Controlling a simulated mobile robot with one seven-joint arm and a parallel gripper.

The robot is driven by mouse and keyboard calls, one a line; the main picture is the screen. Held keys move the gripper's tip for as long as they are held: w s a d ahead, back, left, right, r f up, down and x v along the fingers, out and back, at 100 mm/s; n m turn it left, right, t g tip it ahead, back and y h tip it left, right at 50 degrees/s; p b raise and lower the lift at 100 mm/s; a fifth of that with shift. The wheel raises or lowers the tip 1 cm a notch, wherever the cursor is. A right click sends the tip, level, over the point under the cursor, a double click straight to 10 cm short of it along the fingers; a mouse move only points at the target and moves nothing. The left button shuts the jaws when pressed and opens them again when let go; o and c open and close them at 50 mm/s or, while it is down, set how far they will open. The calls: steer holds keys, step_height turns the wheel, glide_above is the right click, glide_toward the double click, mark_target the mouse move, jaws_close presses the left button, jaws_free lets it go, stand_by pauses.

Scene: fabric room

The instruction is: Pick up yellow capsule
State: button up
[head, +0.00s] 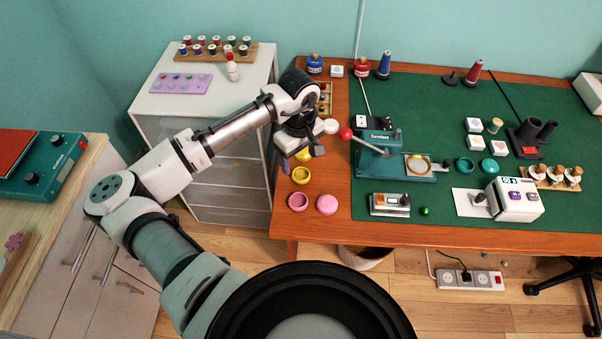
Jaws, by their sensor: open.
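The yellow capsule shows as two pieces on the wooden left part of the desk. One is a round, cup-like yellow piece (301,176) with a dark hollow. The other yellow piece (303,155) lies just behind it, partly hidden by my gripper. My gripper (301,157) points down over the desk's left side, with its fingers apart above or around the rear yellow piece. I cannot tell its exact height or whether it touches the piece. Nothing is visibly held.
Pink capsule pieces (327,205) lie in front of the yellow ones. A green press (378,155) with a red-knobbed lever stands close on the right. A wooden rack (325,98) is behind my gripper. A drawer cabinet (225,160) stands left of the desk.

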mark_target(301, 176)
steer(key=shift+d+f+p, duration=0.2)
steer(key=shift+f+p, duration=0.8)
steer(key=shift+f, duration=1.9)
steer(key=c, duration=1.1)
steer(key=shift+o, duration=0.2)
steer(key=shift+r, duration=0.1)
